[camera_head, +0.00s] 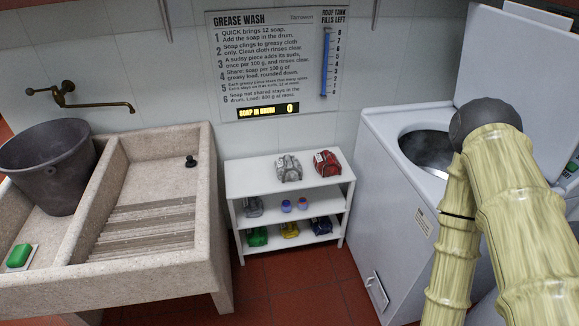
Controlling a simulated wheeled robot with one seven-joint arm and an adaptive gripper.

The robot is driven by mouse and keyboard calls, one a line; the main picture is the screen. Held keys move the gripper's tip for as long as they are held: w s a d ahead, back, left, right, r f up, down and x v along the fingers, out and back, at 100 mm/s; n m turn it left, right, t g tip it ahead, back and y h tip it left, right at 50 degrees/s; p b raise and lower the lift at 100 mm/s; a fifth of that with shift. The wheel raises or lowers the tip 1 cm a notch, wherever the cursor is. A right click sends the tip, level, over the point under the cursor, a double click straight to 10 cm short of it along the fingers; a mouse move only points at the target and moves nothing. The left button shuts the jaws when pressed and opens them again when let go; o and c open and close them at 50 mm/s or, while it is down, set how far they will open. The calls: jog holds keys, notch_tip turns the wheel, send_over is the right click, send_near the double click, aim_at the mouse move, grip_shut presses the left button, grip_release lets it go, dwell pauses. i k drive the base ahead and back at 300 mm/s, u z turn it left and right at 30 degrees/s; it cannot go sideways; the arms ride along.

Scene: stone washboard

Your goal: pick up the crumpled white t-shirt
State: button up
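A crumpled whitish-grey cloth bundle (289,168) with a small pale tag sits on the top of the white shelf unit (285,185), left of a red bundle. It looks like the white t-shirt. A greyer bundle (253,207) lies on the middle shelf at the left. My arm shows at the right, in front of the washing machine, but my gripper is out of the picture.
A red bundle (327,163) sits beside the whitish one. Green (257,236), yellow (290,230) and blue (321,225) bundles lie lower. The open-lidded washer (385,165) flanks the shelf at right, the stone washboard sink (150,250) at left. A bucket (50,170) stands in the sink.

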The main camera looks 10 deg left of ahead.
aim_at(288, 168)
jog(key=u, duration=0.3)
jog(key=i, duration=0.75)
jog(key=u, duration=0.55)
jog(key=i, duration=1.05)
jog(key=z, duration=0.15)
